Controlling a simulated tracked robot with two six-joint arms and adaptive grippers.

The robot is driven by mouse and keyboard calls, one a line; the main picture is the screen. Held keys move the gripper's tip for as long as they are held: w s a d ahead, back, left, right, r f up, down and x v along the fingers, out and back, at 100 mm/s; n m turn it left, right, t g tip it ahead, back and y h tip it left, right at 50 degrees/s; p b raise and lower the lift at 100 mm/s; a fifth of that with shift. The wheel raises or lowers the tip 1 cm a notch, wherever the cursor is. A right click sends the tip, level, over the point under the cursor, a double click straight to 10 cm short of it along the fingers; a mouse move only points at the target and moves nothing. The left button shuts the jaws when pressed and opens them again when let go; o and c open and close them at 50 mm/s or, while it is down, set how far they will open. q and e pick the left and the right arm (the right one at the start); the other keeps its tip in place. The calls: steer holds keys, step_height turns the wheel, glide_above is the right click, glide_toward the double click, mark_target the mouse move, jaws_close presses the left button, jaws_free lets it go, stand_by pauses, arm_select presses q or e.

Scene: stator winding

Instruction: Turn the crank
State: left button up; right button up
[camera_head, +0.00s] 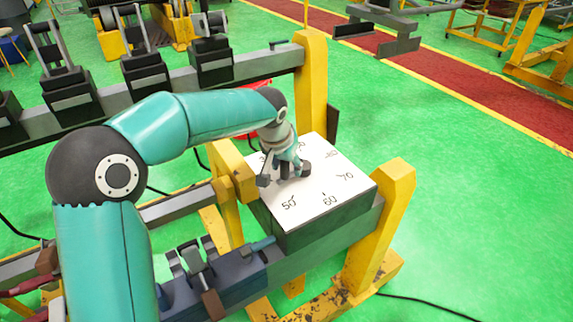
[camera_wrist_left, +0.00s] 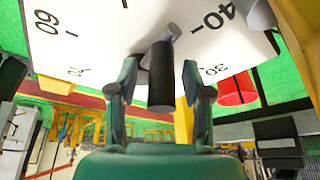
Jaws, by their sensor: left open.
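The white dial plate (camera_head: 335,160) with black numbers lies on top of a grey box. It also shows in the left wrist view (camera_wrist_left: 100,30). The crank's dark cylindrical handle (camera_wrist_left: 161,78) stands out from a grey crank arm (camera_wrist_left: 168,34) over the dial. My left gripper (camera_head: 284,172) is over the dial in the head view, at the end of the teal arm. In the left wrist view my left gripper (camera_wrist_left: 160,75) is open, with one finger on each side of the handle and visible gaps. In the head view my gripper partly hides the crank. My right gripper is not in view.
A yellow post (camera_head: 311,80) stands behind the dial and another yellow post (camera_head: 385,215) in front. A grey rail (camera_head: 150,85) with several clamps runs behind my arm. A red container (camera_wrist_left: 237,90) shows beyond the dial. Green floor (camera_head: 480,190) is open at right.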

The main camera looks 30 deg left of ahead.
arm_select(q)
steer(key=shift+w+f, duration=0.1)
steer(key=shift+f, duration=0.2)
jaws_close()
